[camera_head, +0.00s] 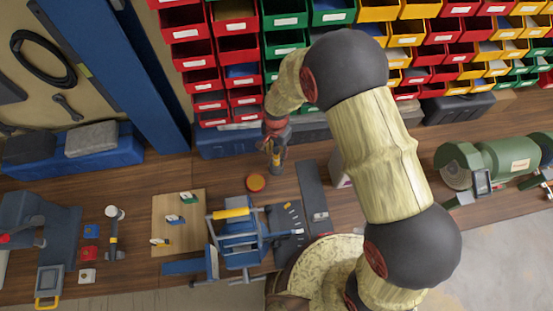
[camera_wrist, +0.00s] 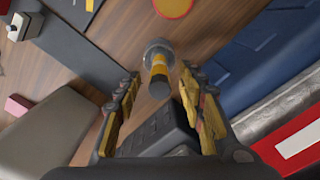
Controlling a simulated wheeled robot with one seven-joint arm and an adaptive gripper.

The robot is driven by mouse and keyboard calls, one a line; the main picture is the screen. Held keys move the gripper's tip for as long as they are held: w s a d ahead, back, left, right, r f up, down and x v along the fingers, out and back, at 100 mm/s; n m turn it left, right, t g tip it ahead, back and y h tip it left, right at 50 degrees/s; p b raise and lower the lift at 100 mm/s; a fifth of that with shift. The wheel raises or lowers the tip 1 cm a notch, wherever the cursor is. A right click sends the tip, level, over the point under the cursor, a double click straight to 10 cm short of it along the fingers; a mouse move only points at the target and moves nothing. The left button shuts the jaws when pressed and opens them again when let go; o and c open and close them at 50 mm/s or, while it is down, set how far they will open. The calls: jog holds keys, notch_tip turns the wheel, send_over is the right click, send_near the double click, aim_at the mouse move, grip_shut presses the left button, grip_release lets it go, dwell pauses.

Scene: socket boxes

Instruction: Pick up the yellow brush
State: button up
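A yellow and black thing with a grey rounded end (camera_wrist: 158,60) shows in the wrist view, just past my fingertips and in line with the gap between them. It may be the yellow brush, but its full shape is foreshortened. My gripper (camera_wrist: 160,82) is open, its two yellow-edged fingers on either side of this gap, with no contact visible. In the head view my gripper (camera_head: 277,150) points down over the wooden bench behind the orange disc, and I cannot clearly separate the yellow thing from the fingers there.
An orange round disc (camera_head: 256,182) lies in front of my gripper. A blue vise-like tool with a yellow bar (camera_head: 231,213) stands nearer. A dark flat plate (camera_head: 312,192) lies to the right. A blue case (camera_head: 222,141) and rows of coloured bins (camera_head: 237,56) stand behind.

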aim_at(276, 160)
notch_tip(276, 160, down, 3)
jog(key=shift+f, duration=0.1)
jog(key=c, duration=0.4)
grip_shut()
